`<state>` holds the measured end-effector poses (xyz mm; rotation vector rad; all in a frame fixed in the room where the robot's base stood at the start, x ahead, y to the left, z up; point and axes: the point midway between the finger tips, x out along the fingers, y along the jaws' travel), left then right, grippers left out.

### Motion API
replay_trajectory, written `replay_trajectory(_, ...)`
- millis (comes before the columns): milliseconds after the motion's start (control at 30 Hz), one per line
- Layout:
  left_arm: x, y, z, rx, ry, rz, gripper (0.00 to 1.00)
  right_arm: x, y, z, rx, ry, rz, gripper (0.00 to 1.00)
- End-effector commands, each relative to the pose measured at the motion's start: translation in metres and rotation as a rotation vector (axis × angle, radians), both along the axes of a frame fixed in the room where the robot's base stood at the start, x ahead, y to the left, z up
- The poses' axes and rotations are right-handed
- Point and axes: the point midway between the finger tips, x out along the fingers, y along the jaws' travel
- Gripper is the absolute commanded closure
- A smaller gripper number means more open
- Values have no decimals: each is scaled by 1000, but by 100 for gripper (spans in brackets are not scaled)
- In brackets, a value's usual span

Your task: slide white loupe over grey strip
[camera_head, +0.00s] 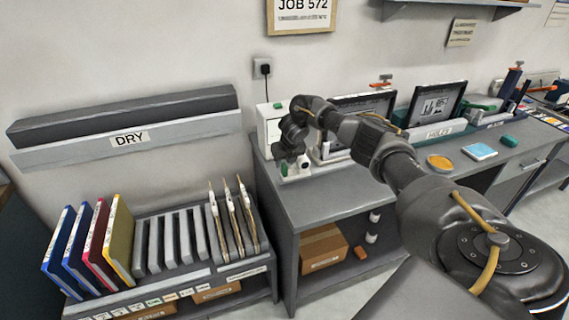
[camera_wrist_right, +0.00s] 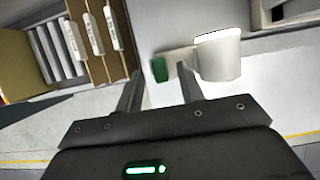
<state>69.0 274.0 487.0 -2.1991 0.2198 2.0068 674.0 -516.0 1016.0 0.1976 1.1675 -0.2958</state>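In the right wrist view, a white cylinder that looks like the white loupe (camera_wrist_right: 220,60) stands just right of my right gripper's fingers. In the head view, my right gripper (camera_head: 288,152) hangs over the left end of the grey bench, above the green block (camera_head: 284,169) and a small white piece (camera_head: 304,162). The arm hides part of this area. My left gripper is not in view.
A white box (camera_head: 268,128) stands behind the gripper by the wall. A rack (camera_head: 250,268) with coloured folders and upright boards stands left of the bench.

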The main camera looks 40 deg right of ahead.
Motion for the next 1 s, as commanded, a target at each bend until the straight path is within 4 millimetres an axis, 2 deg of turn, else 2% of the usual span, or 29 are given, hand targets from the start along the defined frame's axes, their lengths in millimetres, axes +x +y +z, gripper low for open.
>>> replay_trajectory(200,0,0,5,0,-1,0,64,8,-3,-21,1,2,-1,62)
replay_trajectory(567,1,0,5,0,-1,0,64,10,-3,-27,1,0,1,62)
replay_trajectory(633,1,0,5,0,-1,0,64,10,-4,-27,0,0,0,67)
replay_trajectory(867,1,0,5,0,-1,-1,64,10,-4,-26,0,0,0,97)
replay_trajectory(900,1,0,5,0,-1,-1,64,10,-4,-26,0,0,0,100)
replay_trajectory(1000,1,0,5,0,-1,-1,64,10,-4,-26,0,0,0,100)
